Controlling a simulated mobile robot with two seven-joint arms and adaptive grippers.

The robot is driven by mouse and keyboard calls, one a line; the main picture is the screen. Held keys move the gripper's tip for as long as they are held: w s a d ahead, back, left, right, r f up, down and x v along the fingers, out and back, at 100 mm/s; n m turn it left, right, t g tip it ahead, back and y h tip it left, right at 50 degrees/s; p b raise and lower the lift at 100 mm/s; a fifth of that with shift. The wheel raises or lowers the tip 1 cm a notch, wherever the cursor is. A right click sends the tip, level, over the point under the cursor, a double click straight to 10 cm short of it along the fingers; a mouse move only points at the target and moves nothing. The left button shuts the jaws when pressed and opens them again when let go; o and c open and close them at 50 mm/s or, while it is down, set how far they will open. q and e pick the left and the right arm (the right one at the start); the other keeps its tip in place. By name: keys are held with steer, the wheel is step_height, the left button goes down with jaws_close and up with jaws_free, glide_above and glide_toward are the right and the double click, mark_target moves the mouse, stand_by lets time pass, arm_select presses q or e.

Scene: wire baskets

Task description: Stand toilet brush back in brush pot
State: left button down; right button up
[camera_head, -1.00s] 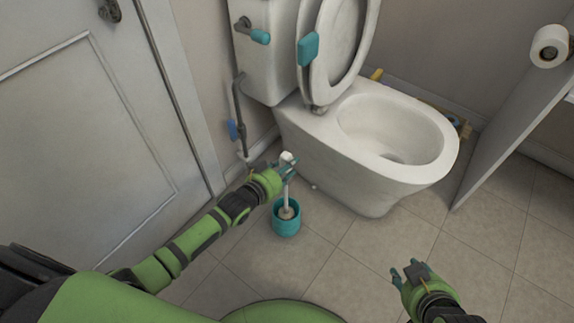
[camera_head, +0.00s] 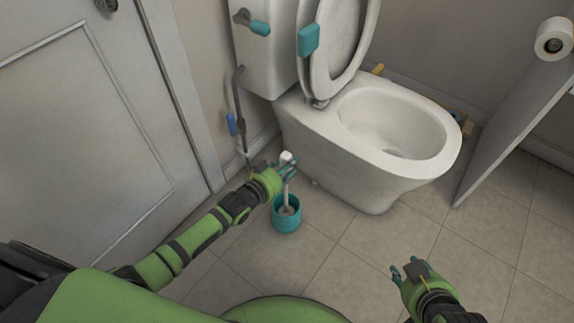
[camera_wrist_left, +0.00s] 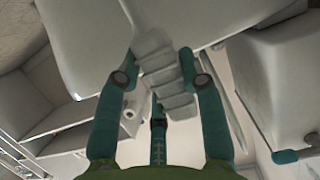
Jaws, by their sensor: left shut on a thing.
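The toilet brush has a pale handle (camera_head: 286,158) that stands roughly upright. My left gripper (camera_head: 284,170) is shut on the handle near its top. In the left wrist view the ridged grey handle (camera_wrist_left: 160,70) sits between the left fingers (camera_wrist_left: 163,82). The teal brush pot (camera_head: 286,222) stands on the floor directly below. The lower end of the brush is inside the pot's opening; whether it touches the bottom is hidden. My right gripper (camera_head: 408,271) is empty and open at the lower right.
The toilet bowl (camera_head: 350,170) stands close behind and right of the pot. A pipe with a blue valve handle (camera_head: 232,124) runs along the wall at left. The door (camera_head: 80,130) is further left. Tiled floor (camera_head: 370,248) is clear between the pot and my right gripper.

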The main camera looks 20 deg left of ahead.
arm_select(q)
steer(key=c, duration=0.7)
jaws_free()
steer(key=p+v, duration=0.6)
steer(key=v, duration=0.2)
stand_by(1.2)
stand_by(0.4)
